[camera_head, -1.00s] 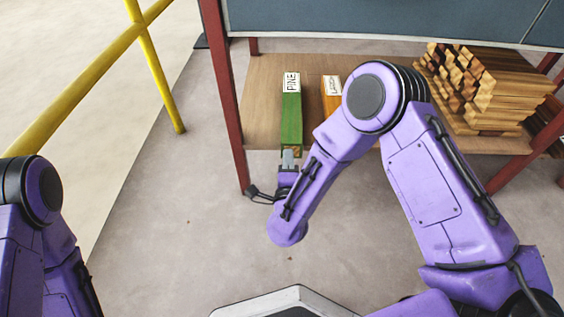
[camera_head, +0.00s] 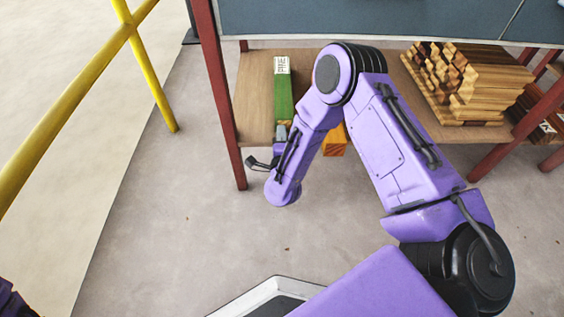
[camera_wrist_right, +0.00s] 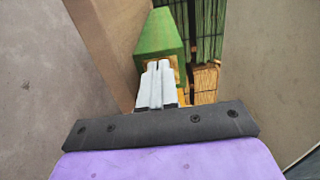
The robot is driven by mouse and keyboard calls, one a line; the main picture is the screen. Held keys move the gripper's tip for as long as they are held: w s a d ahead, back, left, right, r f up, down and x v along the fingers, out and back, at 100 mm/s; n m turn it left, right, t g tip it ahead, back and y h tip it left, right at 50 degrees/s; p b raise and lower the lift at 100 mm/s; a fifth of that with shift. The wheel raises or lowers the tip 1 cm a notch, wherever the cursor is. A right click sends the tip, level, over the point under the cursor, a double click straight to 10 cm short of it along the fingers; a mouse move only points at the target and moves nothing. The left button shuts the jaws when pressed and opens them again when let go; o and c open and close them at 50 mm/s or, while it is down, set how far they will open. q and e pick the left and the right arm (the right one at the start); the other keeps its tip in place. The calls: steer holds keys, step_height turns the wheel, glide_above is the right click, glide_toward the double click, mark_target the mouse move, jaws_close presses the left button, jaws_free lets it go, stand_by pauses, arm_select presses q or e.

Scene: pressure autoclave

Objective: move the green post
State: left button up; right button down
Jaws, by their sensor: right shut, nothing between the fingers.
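The green post (camera_head: 283,95) lies lengthwise on the wooden shelf, with a white PINE label near its far end. In the right wrist view the green post (camera_wrist_right: 161,36) is straight ahead, its near end partly hidden by the fingers. My right gripper (camera_head: 282,132) is at the near end of the post, by the shelf's front edge. Its fingers (camera_wrist_right: 157,66) are together with nothing between them. I cannot tell whether they touch the post's end. My left gripper is not in view.
An orange post (camera_head: 334,141) lies right of the green one, mostly hidden by my right arm. Stacked wood (camera_head: 470,85) sits farther right on the shelf (camera_head: 256,90). Red legs (camera_head: 222,100) and a blue-grey upper panel (camera_head: 390,20) frame it. A yellow railing (camera_head: 75,80) stands left.

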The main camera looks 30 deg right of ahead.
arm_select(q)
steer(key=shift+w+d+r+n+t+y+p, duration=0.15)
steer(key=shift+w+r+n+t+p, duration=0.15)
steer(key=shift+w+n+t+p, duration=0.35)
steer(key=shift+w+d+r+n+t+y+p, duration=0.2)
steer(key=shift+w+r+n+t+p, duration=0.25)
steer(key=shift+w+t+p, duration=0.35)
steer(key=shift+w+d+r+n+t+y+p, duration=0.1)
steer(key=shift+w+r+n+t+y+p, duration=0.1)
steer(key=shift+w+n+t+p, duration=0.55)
arm_select(e)
steer(key=v, duration=1.3)
steer(key=shift+s, duration=0.25)
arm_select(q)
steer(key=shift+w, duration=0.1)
